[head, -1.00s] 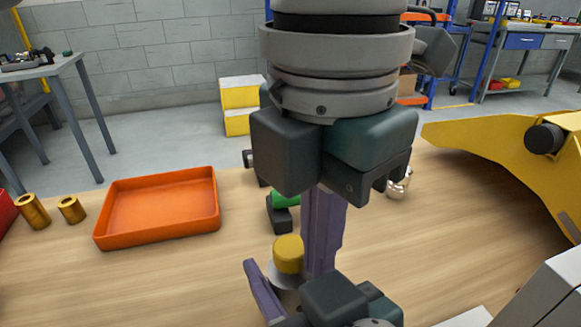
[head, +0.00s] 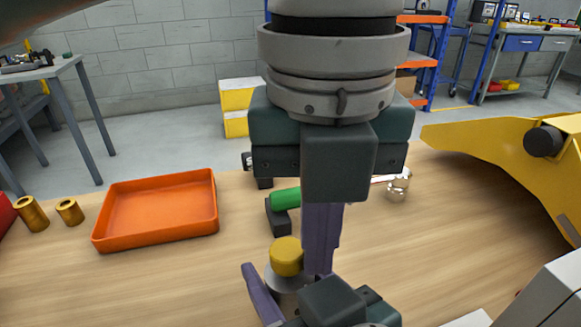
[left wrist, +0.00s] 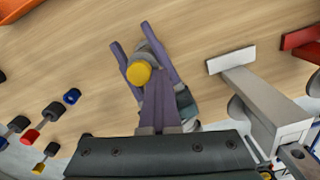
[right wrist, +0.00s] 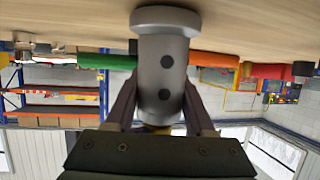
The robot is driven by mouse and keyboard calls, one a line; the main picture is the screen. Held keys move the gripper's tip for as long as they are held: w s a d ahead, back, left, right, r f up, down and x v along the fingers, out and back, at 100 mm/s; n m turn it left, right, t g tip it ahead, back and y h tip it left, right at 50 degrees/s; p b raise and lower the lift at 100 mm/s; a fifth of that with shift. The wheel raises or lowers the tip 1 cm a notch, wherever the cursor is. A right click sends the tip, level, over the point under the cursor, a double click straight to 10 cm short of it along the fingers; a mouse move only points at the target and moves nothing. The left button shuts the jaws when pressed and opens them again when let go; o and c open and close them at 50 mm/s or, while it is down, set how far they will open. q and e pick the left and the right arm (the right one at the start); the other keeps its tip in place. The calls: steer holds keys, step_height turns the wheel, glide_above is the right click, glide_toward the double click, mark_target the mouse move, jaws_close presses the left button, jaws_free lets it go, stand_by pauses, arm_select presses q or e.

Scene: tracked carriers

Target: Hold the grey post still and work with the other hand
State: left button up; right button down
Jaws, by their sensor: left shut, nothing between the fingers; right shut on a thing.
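The grey post (right wrist: 165,52) stands on the wooden table, with two dark round holes in its side in the right wrist view. A yellow cap (head: 286,257) sits on its top, also in the left wrist view (left wrist: 138,73). My right gripper (right wrist: 160,90) is shut on the post, one purple finger on each side. My left gripper (head: 319,268) points down just right of the yellow cap. Its fingers are together and empty, also in the left wrist view (left wrist: 158,80); I cannot tell whether they touch the cap. My left gripper hides part of the table behind it.
An orange tray (head: 158,233) lies empty at the left, with two brass cylinders (head: 31,214) (head: 70,212) beside it. A green-handled tool (head: 286,198) rests behind the post. A shiny metal piece (head: 398,188) stands behind right. A yellow machine part (head: 500,140) is at the right.

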arm_select(q)
steer(key=shift+o, duration=0.2)
steer(key=n, duration=0.3)
steer(key=a+n, duration=0.1)
steer(key=n, duration=0.2)
steer(key=shift+f, duration=0.2)
steer(key=o, duration=0.4)
steer(key=shift+n, duration=0.8)
steer(key=shift+o, duration=0.5)
steer(key=shift+n, duration=0.5)
steer(key=n, duration=0.5)
steer(key=shift+d+r, duration=0.1)
steer(key=shift+d, duration=0.15)
steer(key=n, duration=0.3)
steer(key=shift+s+n, duration=0.15)
steer(key=shift+n, duration=0.15)
steer(key=shift+d+n, duration=0.3)
steer(key=shift+n, duration=0.5)
steer(key=shift+r, duration=0.1)
steer(key=shift+a+r, duration=0.1)
steer(key=shift+a, duration=0.35)
